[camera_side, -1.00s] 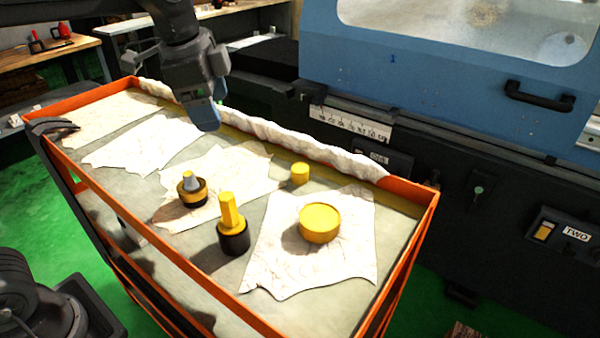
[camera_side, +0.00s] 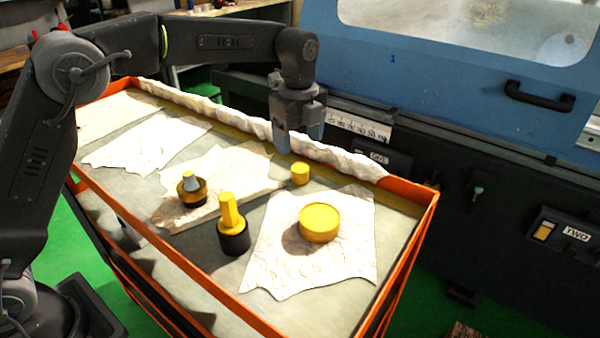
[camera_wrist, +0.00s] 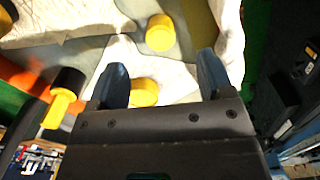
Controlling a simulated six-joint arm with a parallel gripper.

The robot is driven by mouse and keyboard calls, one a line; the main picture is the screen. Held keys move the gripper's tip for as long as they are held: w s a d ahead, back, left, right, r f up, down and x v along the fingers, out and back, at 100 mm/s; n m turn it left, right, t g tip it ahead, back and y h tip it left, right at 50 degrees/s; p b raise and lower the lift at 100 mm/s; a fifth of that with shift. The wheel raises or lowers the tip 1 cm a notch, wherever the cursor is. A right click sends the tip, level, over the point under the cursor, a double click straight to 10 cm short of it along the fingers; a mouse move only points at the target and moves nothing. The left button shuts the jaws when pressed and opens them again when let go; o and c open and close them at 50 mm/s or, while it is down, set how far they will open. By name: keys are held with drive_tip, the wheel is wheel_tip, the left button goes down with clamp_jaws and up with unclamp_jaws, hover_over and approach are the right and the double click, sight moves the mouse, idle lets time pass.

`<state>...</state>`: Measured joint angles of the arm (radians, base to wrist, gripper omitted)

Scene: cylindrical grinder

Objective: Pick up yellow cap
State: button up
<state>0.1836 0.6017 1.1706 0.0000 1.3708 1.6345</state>
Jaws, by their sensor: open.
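Two plain yellow pieces could be the yellow cap. The small yellow cylinder (camera_side: 300,174) stands on the bare tray near the back edge. The wide round yellow cap (camera_side: 319,223) lies on a white cloth nearer the front. My gripper (camera_side: 297,150) is empty and above the tray, just behind and left of the small cylinder. In the wrist view my gripper (camera_wrist: 161,75) has its fingers spread apart. The small cylinder (camera_wrist: 160,33) shows beyond the fingertips, and the wide cap (camera_wrist: 145,92) appears between the fingers, partly covered by the gripper.
A yellow post with a black base (camera_side: 232,226) and a black-and-yellow ringed piece with a grey tip (camera_side: 192,190) stand at the front left. The orange-rimmed cart (camera_side: 405,189) has a rolled white cloth along its back. The blue grinder (camera_side: 440,60) is close behind.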

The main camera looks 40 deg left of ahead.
sight(300, 167)
drive_tip(key=shift+s+d+f, duration=0.1)
drive_tip(key=shift+d+f, duration=0.05)
drive_tip(key=shift+f, duration=3.7)
drive_tip(key=c, duration=1)
drive_tip(key=shift+r, duration=0.15)
drive_tip(key=shift+r, duration=0.5)
drive_tip(key=r, duration=0.2)
drive_tip(key=a+r, duration=0.1)
drive_tip(key=shift+s+r, duration=0.1)
drive_tip(key=shift+r, duration=0.25)
drive_tip(key=s+a+r, duration=0.3)
drive_tip(key=a+r, duration=0.3)
drive_tip(key=a, duration=0.4)
drive_tip(key=s, duration=0.5)
drive_tip(key=s+a, duration=0.1)
drive_tip(key=s, duration=0.3)
drive_tip(key=s+r, duration=0.1)
drive_tip(key=s, duration=0.4)
drive_tip(key=shift+s+a, duration=0.3)
drive_tip(key=shift+a, duration=0.1)
